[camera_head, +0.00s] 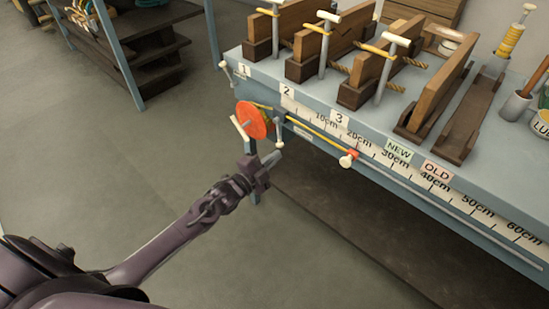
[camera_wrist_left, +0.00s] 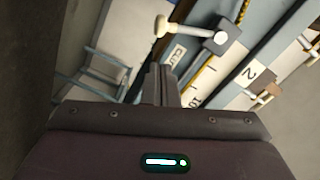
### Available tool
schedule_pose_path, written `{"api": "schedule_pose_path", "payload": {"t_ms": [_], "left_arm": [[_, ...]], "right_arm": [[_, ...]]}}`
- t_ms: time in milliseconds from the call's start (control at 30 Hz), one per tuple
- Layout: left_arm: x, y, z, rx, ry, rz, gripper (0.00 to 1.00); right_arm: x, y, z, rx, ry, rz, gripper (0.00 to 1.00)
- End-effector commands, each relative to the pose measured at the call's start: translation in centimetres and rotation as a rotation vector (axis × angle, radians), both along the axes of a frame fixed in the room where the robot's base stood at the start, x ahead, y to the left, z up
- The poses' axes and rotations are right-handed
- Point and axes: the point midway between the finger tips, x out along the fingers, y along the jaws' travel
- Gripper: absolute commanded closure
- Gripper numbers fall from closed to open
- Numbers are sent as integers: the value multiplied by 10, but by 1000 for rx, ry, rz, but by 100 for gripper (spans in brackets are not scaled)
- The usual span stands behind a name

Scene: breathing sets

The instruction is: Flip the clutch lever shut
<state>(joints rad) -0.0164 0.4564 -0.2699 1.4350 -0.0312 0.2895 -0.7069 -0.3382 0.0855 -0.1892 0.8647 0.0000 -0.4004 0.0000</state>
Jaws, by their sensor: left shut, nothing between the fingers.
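The lever, which I take for the clutch lever, hangs from a small dark block (camera_head: 279,115) on the bench's front edge, its white knob (camera_head: 279,144) pointing down. In the left wrist view the grey block (camera_wrist_left: 220,40) and lever arm (camera_wrist_left: 187,30) show beyond the fingers, the white knob (camera_wrist_left: 160,25) at the lever's left end. My left gripper (camera_head: 270,159) is shut and empty, just below and left of the knob. Its fingers also show in the left wrist view (camera_wrist_left: 160,85). I cannot tell whether they touch the lever. My right gripper is not in view.
An orange-red disc (camera_head: 252,119) with a pale handle sits left of the lever. Wooden stands with clamps line the bench top. The floor (camera_head: 110,180) in front is clear.

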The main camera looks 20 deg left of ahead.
Motion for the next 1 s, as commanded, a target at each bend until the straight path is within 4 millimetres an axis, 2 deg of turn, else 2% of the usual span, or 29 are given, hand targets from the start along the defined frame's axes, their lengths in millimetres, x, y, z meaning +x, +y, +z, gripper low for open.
{"api": "schedule_pose_path", "payload": {"t_ms": [200,433,633,1000], "left_arm": [[-49,17,-1,3,6,-1,100],[-83,30,0,1,3,1,100],[-94,33,1,0,0,1,100],[-94,34,1,0,0,0,100]], "right_arm": [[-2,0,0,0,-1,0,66],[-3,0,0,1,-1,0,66],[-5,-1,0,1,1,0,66],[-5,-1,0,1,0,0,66]]}}
